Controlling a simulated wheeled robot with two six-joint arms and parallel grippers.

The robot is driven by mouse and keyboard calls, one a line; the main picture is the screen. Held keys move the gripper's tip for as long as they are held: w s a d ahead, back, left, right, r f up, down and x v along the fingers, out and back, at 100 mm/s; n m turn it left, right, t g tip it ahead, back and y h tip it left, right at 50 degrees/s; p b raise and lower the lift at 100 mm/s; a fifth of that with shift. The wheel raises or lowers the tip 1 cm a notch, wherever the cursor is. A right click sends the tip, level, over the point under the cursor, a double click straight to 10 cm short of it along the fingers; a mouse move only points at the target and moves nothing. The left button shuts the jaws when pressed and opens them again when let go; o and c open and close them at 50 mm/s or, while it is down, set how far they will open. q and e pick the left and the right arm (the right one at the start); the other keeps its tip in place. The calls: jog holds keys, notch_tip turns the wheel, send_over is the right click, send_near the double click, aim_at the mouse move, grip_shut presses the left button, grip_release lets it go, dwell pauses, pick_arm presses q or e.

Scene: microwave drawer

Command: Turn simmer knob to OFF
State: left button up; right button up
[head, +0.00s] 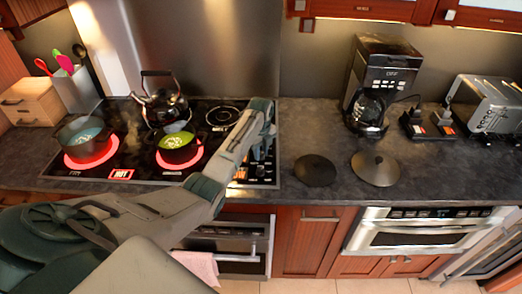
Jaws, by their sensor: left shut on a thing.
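The black glass cooktop (130,135) is at the left, with its control knobs (262,171) in a column along its right edge. My left arm reaches in from the lower left across the cooktop's front. My left gripper (264,152) is over this knob strip, pointing down, and is shut on a knob there. The gripped knob is mostly hidden by the fingers and wrist, so its setting and label cannot be read. My right gripper is not in view.
Two burners glow red under a pot (82,134) and a green-filled pan (177,142). A kettle (162,100) stands behind them. Right of the cooktop, two round lids (315,170) lie on the counter, with a coffee maker (383,68) and a toaster (487,103) beyond.

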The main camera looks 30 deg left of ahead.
pick_arm(q)
jog(key=n, duration=0.1)
jog(key=n+p, duration=0.1)
jog(key=shift+r+n, duration=0.25)
jog(key=shift+n, duration=0.15)
jog(key=n+p, duration=0.1)
jog(key=n, duration=0.1)
jog(key=shift+f+n, duration=0.1)
jog(key=shift+n, duration=0.2)
jog(key=n, duration=0.3)
jog(key=shift+n, duration=1.9)
jog(key=o, duration=1)
